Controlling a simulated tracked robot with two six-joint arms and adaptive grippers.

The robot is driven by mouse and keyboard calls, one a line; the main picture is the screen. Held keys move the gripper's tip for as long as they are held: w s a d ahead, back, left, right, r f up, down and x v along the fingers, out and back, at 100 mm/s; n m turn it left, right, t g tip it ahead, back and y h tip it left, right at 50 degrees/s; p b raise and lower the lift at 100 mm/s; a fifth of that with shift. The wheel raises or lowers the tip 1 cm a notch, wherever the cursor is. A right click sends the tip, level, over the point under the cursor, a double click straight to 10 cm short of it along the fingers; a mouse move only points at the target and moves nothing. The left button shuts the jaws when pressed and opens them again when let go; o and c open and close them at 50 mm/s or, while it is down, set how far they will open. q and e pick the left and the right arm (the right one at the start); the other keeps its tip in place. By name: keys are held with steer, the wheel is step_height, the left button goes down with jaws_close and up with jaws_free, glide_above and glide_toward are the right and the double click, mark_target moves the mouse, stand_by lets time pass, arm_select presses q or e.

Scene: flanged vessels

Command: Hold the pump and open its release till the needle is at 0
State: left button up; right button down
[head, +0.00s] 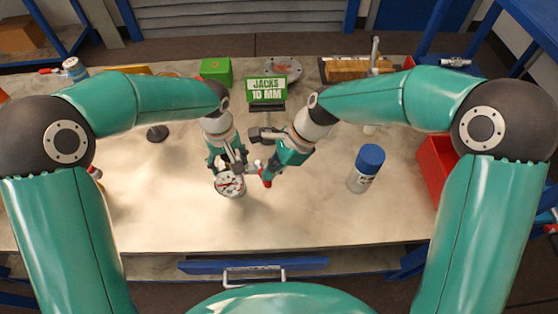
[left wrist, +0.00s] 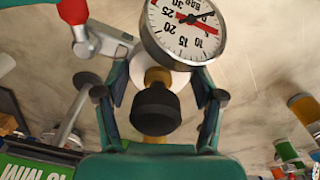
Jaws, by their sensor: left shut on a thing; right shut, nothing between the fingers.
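The pump's round white gauge (head: 229,184) shows below my left gripper in the head view. In the left wrist view the gauge (left wrist: 184,28) is large and cut by the top edge. A red band lies on its dial, and a dark needle points right, on the low side of the 10; the exact reading is unclear. My left gripper (left wrist: 157,105) is shut around the pump's brass neck and black knob (left wrist: 155,110). A red-tipped part (left wrist: 73,12) with a pale lever shows beside the gauge. My right gripper (head: 266,166) is shut and empty, just right of the gauge.
A green box (head: 216,70) is at the back. The front of the bench (head: 310,220) is clear.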

steer(key=shift+s+a+f+m, duration=0.1)
steer(key=shift+s+a+m, duration=0.1)
steer(key=shift+m, duration=0.2)
stand_by(1.4)
steer(key=shift+w+d, duration=0.1)
steer(key=shift+w, duration=0.1)
